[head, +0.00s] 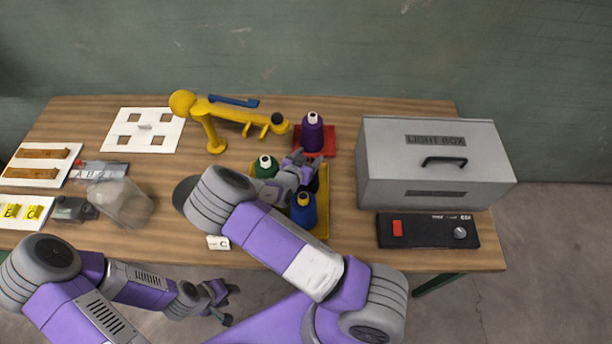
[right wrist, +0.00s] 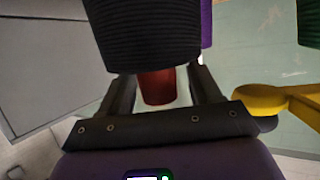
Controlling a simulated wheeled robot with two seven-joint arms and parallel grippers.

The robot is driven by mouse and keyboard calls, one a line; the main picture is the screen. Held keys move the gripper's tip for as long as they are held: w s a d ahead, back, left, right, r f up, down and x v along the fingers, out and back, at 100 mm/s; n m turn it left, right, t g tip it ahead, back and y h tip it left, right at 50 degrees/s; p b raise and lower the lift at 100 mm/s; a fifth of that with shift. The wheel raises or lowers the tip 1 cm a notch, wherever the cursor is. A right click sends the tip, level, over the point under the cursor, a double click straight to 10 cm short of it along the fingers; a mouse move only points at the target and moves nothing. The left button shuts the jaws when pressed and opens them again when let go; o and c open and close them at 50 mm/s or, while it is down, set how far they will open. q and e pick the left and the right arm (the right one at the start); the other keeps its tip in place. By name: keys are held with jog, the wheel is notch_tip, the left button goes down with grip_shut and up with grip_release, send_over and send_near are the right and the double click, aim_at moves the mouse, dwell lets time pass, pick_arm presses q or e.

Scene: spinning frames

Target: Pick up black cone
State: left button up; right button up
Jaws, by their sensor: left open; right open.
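The black cone (right wrist: 150,35) fills the top middle of the right wrist view, ribbed and dark, at the open fingers of my right gripper (right wrist: 163,95). In the head view the black cone (head: 314,184) is mostly hidden behind my right gripper (head: 308,165), which is over the yellow tray (head: 321,227). I cannot tell whether the fingers touch the cone. My left gripper (head: 222,305) is open and empty, in front of the table's near edge.
A green cone (head: 265,165) and a blue cone (head: 303,212) stand close to my right gripper. A purple cone (head: 312,132) stands on a red mat (head: 329,151) behind. A yellow arm-shaped stand (head: 207,112) is behind left; a grey light box (head: 432,165) is right.

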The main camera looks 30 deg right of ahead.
jog(key=shift+d, duration=0.1)
grip_shut()
dwell(0.3)
dwell(1.1)
